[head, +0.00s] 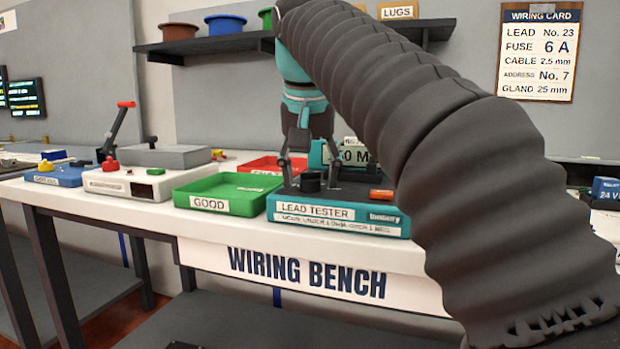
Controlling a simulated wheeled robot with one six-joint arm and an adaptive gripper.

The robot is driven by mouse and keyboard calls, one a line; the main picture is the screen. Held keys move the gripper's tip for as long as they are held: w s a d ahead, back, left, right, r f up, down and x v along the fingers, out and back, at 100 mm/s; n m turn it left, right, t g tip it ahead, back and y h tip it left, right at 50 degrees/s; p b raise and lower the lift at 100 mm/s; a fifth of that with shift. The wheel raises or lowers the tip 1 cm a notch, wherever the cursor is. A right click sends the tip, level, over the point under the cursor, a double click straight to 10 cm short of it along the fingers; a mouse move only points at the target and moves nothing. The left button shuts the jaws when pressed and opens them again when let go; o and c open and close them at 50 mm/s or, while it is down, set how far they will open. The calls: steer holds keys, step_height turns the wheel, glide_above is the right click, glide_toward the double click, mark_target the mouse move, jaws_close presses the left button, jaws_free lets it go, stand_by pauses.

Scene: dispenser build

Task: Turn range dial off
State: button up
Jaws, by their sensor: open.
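The teal lead tester (340,222) sits at the front edge of the wiring bench, with a dark top panel. A short black round dial (311,183) stands on the left part of that panel; its pointer and markings are too small to read. My gripper (308,172) points down over the tester, open, with one finger on each side of the dial in the picture. I cannot tell whether the fingers touch it. A display (352,154) stands at the tester's back, its reading partly hidden by my gripper and arm.
A green GOOD tray (215,205) stands left of the tester, with a red tray (258,165) behind. An orange cylinder (381,194) is on the tester's right. A white crimping fixture (128,183) is farther left. A shelf (220,45) hangs above.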

steer(key=c, duration=1.1)
steer(key=shift+c, duration=0.2)
